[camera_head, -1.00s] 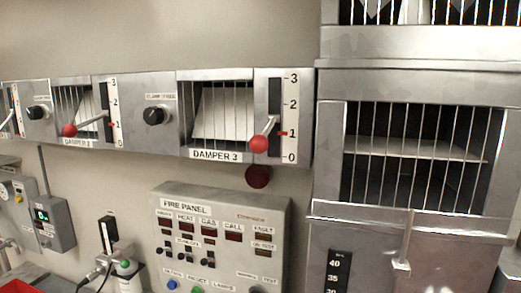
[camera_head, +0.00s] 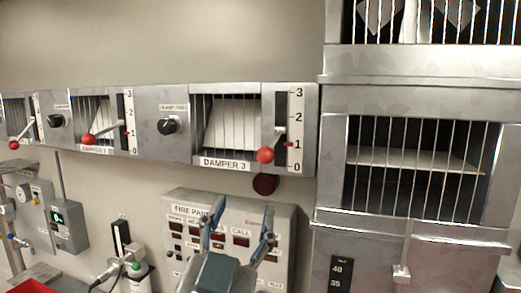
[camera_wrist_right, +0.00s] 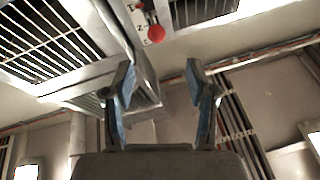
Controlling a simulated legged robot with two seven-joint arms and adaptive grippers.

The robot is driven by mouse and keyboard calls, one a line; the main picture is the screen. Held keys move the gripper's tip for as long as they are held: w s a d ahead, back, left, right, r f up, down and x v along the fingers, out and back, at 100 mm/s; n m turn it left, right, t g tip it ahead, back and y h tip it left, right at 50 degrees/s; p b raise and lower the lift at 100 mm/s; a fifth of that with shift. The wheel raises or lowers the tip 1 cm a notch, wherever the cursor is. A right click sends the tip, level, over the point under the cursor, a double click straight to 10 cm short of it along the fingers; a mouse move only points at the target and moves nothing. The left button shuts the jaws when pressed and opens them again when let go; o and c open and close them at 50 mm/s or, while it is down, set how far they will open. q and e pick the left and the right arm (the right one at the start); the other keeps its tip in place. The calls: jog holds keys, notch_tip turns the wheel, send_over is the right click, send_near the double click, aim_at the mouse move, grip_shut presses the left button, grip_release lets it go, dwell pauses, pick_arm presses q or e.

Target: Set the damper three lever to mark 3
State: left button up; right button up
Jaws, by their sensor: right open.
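The damper three lever (camera_head: 265,155) has a red ball knob on a short metal arm. It stands at the slot right of the DAMPER 3 label (camera_head: 226,163). The red pointer is level with mark 1 on the white scale (camera_head: 298,130), which runs from 0 to 3. My right gripper (camera_head: 242,212) is open and empty, below the lever and in front of the fire panel. In the right wrist view a red knob (camera_wrist_right: 156,33) shows ahead, beyond and above the open fingers (camera_wrist_right: 160,74). Nothing touches the lever. My left gripper is not in view.
Other damper units with red-knobbed levers (camera_head: 89,140) line the wall to the left. A black dial (camera_head: 168,125) sits left of damper three. A dark red disc (camera_head: 265,184) hangs just below the lever. The fire panel (camera_head: 180,200) is below, and a barred metal cabinet (camera_head: 415,75) stands right.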

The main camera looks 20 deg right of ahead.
aim_at(265, 162)
jog(key=p+x, duration=0.1)
jog(key=x, duration=0.3)
jog(key=p+x, duration=0.2)
jog(key=x, duration=0.2)
jog(key=p+x, duration=0.1)
jog(key=x, duration=0.4)
jog(key=shift+s+d+p, duration=0.2)
jog(key=shift+d+p, duration=0.2)
jog(key=shift+w+r, duration=0.2)
jog(key=shift+w, duration=0.35)
jog(key=shift+a, duration=0.1)
jog(key=shift+c, duration=1.2)
jog(key=shift+d, duration=0.2)
grip_shut()
